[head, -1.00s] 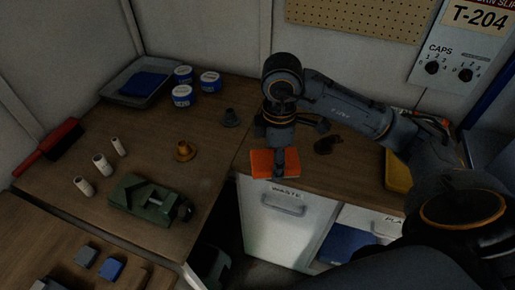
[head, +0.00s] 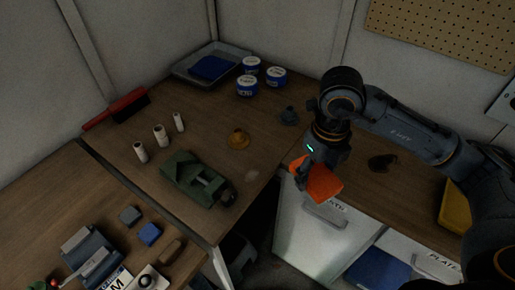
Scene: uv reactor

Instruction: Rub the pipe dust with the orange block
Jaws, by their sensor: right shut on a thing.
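The orange block (head: 323,185) is gripped by my right gripper (head: 306,176), over the front edge of the right counter. It is tilted, with a corner hanging down. The gripper's fingers are partly hidden against it. Several pale short pipes (head: 160,135) stand on the left-hand bench. I cannot clearly make out pipe dust. A faint pale patch (head: 252,175) shows on the wood by the vise, and a dark patch or object (head: 382,162) lies on the right counter. My left gripper is not in view.
White-and-blue tubs (head: 247,86), a tray (head: 190,62) and a red brush (head: 113,108) are farther back. A gap separates bench and counter fronts.

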